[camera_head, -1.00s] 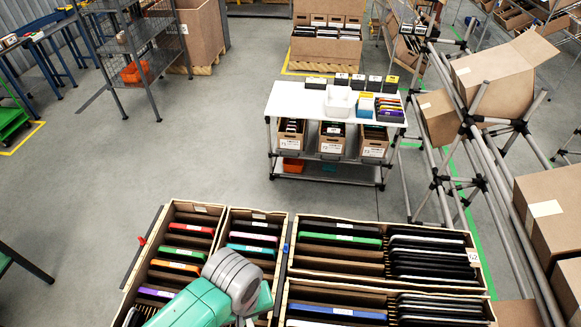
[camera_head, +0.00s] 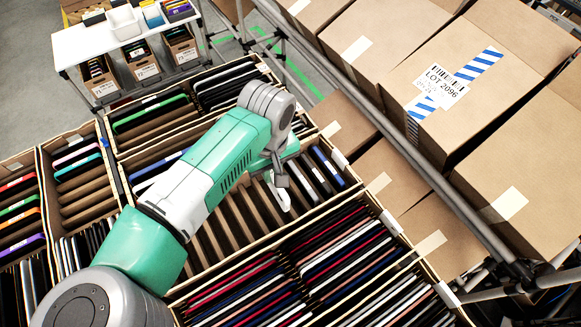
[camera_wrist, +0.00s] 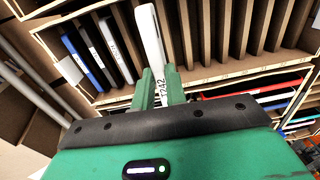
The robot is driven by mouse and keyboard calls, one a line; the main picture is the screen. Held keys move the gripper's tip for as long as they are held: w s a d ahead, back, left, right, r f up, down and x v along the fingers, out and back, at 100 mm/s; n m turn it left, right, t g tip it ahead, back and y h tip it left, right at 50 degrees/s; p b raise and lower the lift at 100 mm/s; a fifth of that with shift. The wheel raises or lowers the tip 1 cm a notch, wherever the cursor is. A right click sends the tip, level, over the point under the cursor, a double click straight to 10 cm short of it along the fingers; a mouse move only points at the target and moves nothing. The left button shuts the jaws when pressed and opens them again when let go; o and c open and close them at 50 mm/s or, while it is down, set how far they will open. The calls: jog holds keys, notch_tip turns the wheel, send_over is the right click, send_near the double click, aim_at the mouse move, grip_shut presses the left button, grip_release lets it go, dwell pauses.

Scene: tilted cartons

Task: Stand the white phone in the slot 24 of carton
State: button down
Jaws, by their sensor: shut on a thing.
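My gripper (camera_wrist: 161,88) is shut on the white phone (camera_wrist: 150,33), which stands up between the two green fingers in the wrist view. A label reading T242 shows near the fingers. In the head view the white phone (camera_head: 277,193) hangs below my wrist, over a carton (camera_head: 203,264) with several slots and bare brown dividers. In the wrist view the phone's far end lies in front of the divider slots (camera_wrist: 215,30); whether it is inside one cannot be told. No slot number is readable.
Several dark and blue phones (camera_head: 327,165) stand in the same carton beside the phone. A carton full of red, white and blue phones (camera_head: 330,250) lies nearer. Big cardboard boxes (camera_head: 450,90) on a pipe rack stand at the right. A white-topped table (camera_head: 100,42) is at the back left.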

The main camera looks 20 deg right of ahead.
jog(key=w+d, duration=0.1)
jog(key=d, duration=0.3)
jog(key=shift+d+f+b, duration=0.2)
jog(key=shift+f+b, duration=3.55)
jog(key=shift+f, duration=1.65)
jog(key=shift+f, duration=0.3)
jog(key=c, duration=1.3)
grip_release()
jog(key=shift+c, duration=0.2)
notch_tip(320, 180, up, 8)
jog(key=shift+b, duration=0.35)
